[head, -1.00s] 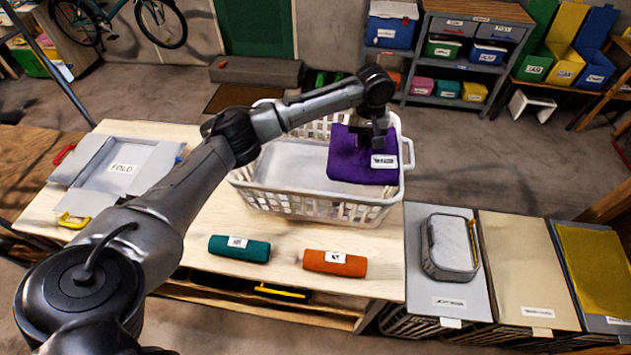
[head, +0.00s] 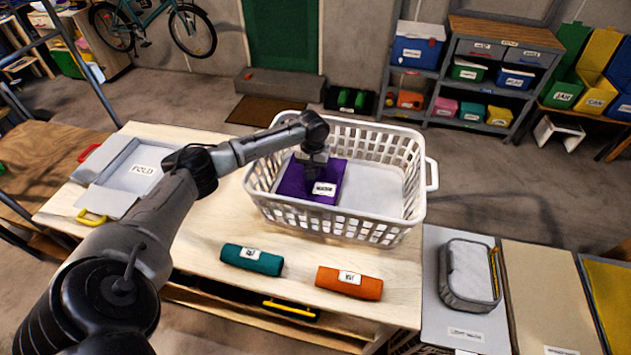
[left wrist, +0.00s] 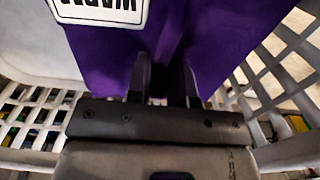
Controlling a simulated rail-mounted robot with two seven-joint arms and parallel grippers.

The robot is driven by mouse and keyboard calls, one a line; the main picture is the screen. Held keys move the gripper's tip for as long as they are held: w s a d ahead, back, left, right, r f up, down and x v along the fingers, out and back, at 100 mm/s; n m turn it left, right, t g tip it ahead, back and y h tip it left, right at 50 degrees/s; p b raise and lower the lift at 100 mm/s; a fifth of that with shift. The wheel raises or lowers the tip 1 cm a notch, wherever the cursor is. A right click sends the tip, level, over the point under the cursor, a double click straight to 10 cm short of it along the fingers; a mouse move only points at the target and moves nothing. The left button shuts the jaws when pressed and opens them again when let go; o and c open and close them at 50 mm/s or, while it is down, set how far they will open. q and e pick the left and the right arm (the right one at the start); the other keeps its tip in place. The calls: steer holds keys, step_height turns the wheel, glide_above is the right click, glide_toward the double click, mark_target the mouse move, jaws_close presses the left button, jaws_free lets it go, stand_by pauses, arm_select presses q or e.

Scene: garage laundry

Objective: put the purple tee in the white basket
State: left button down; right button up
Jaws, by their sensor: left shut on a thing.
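The purple tee (head: 330,176) is a folded purple cloth with a white label. It is inside the white basket (head: 428,178), at the basket's left end. I cannot tell whether it rests on the basket floor. My left gripper (head: 312,168) reaches into the basket and is shut on the tee. In the left wrist view the two fingers (left wrist: 163,85) press against the purple cloth (left wrist: 228,35), with the basket's slatted wall (left wrist: 270,75) beside and behind. The right half of the basket floor is bare. My right gripper is not in view.
A teal roll (head: 252,260) and an orange roll (head: 349,283) lie on the table in front of the basket. A grey folding board (head: 130,178) lies at the left. Lidded bins, one with a grey case (head: 470,272) on top, stand at the right.

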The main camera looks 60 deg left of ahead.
arm_select(q)
steer(key=shift+f+b, duration=0.3)
steer(key=shift+f, duration=1.9)
steer(key=shift+f, duration=0.15)
steer(key=c, duration=1)
jaws_free()
step_height(320, 180, up, 11)
steer(key=shift+f+p, duration=0.15)
steer(key=shift+p, duration=0.6)
steer(key=shift+r, duration=0.75)
